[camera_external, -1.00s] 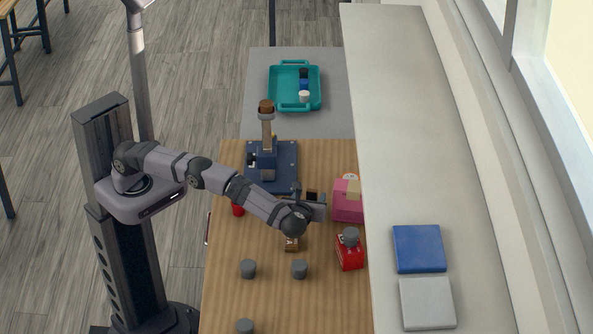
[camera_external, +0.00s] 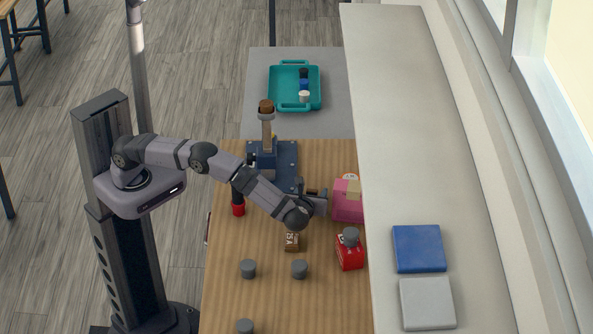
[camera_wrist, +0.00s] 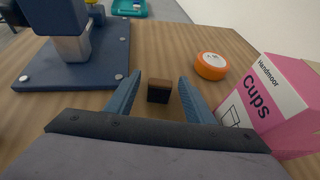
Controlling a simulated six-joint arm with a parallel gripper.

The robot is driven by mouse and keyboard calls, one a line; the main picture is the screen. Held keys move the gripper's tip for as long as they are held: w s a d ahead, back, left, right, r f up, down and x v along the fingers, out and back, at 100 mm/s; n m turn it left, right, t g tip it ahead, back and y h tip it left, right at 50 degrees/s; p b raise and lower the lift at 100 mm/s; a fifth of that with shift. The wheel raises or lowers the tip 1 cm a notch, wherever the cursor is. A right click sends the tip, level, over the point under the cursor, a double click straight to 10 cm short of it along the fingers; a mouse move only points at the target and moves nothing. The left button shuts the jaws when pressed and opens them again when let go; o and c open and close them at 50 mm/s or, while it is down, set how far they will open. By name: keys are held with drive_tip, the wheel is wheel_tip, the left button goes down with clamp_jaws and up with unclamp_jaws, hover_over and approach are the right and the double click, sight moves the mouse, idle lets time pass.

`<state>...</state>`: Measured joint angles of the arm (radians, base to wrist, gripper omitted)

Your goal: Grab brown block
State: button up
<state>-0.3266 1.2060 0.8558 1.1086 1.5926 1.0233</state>
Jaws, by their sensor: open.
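The brown block (camera_wrist: 159,91) is a small cube with a dark near face, on the wooden table in the wrist view. My gripper (camera_wrist: 161,82) is open, with one blue finger on each side of the block and a visible gap to both. The block is not held. In the external view my gripper (camera_external: 312,196) is low over the table, left of the pink box, and the block (camera_external: 312,192) shows only partly behind it.
The pink Cups box (camera_wrist: 283,105) stands close on the right, with an orange tape roll (camera_wrist: 211,66) ahead of it. A blue base plate with a post (camera_wrist: 85,62) is at left. A red box (camera_external: 349,254), brown packet (camera_external: 292,241) and grey pieces lie nearer the front.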

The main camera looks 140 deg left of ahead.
sight(312, 190)
drive_tip(key=c, duration=1.1)
drive_tip(key=shift+r, duration=0.1)
wheel_tip(312, 190, up, 10)
drive_tip(key=shift+f+b, duration=0.1)
drive_tip(key=shift+b, duration=0.65)
